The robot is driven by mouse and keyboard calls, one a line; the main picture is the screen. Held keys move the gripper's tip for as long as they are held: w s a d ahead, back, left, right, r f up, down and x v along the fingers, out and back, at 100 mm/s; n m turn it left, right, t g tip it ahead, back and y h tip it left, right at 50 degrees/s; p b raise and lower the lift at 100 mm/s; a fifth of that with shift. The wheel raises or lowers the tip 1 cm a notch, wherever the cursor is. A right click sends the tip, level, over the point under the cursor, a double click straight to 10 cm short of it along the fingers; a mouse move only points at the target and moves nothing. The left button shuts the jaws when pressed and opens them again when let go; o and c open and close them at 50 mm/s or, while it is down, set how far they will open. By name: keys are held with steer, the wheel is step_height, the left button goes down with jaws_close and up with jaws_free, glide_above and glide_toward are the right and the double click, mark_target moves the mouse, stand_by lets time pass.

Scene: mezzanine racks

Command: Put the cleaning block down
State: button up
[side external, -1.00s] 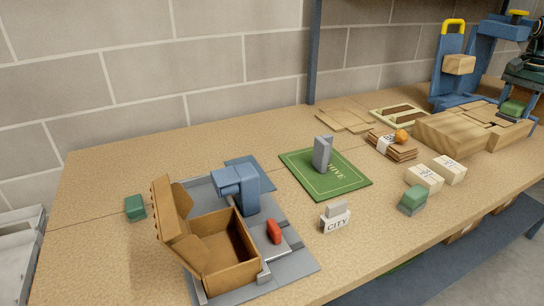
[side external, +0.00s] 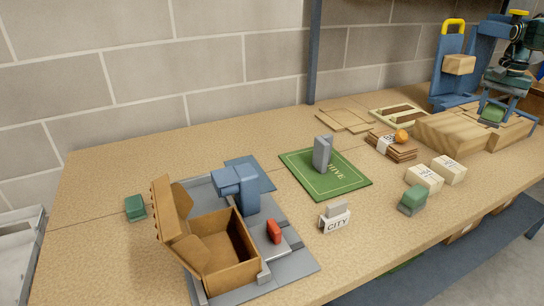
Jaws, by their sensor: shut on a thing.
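My gripper (side external: 494,110) is at the far right of the side external view, over the wooden blocks. It is shut on a green block (side external: 491,114), which I take to be the cleaning block. Its fingers hide part of the block. I cannot tell whether the block touches the wood below it. A similar green block with a grey lower part (side external: 412,201) stands on the bench at the front right. Another green block (side external: 135,207) lies at the left.
Wooden blocks (side external: 452,132) lie below my gripper, beside a blue stand (side external: 447,75). Bare bench (side external: 375,235) lies at the front.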

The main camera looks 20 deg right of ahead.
steer(key=a+f+n, duration=0.3)
steer(key=a+n, duration=0.1)
steer(key=a, duration=0.6)
steer(key=s+a+f+n, duration=0.1)
steer(key=a+f+n, duration=0.3)
steer(key=a, duration=0.6)
steer(key=a+f+n, duration=0.3)
steer(key=a+n, duration=0.3)
steer(key=a, duration=0.4)
steer(key=shift+s+a+f, duration=0.1)
steer(key=shift+s+f, duration=0.05)
steer(key=shift+f, duration=0.1)
steer(key=w+d+r, duration=0.1)
steer(key=w+r, duration=0.5)
steer(key=w, duration=0.3)
steer(key=w+d+r, duration=0.2)
steer(key=w+r, duration=0.4)
steer(key=w, duration=0.4)
steer(key=shift+w+r, duration=0.25)
steer(key=shift+r, duration=0.1)
step_height(320, 180, down, 16)
steer(key=shift+r, duration=0.1)
stand_by(0.5)
